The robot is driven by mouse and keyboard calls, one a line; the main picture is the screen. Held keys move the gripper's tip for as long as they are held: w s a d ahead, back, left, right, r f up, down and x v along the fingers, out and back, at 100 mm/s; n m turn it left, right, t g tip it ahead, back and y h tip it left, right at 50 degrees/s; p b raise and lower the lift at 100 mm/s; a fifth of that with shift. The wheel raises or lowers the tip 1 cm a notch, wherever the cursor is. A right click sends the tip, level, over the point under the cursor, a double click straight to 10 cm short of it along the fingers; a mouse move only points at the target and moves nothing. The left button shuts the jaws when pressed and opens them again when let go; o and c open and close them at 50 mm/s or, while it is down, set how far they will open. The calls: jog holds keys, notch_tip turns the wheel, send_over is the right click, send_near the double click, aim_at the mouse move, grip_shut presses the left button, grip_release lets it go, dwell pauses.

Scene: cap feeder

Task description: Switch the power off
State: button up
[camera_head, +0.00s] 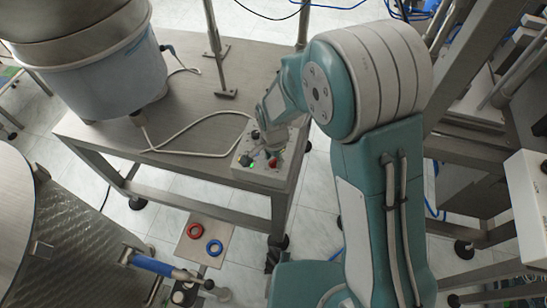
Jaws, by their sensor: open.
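A small pale control box (258,178) sits on the right front corner of the metal table. On its top I see a dark knob, a green lit spot (250,164) and a red control (273,163). My gripper (268,146) points down at the box from above, at its back part, close to the controls. It is open, but its fingertips are small and partly merge with the box. I cannot tell whether they touch a control. Part of the box's top is hidden behind the gripper.
The metal table (185,107) carries a large round feeder bowl (95,75) at left, with a white cable (190,130) running to the box. Metal frames stand at right.

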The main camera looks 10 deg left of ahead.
jog(key=shift+a+f, duration=0.1)
grip_shut()
jog(key=shift+n, duration=0.3)
jog(key=n, duration=0.5)
jog(key=shift+w+n, duration=0.1)
jog(key=shift+n, duration=0.2)
jog(key=n, duration=0.5)
jog(key=shift+n, duration=0.3)
dwell(0.4)
grip_release()
jog(key=shift+a, duration=0.1)
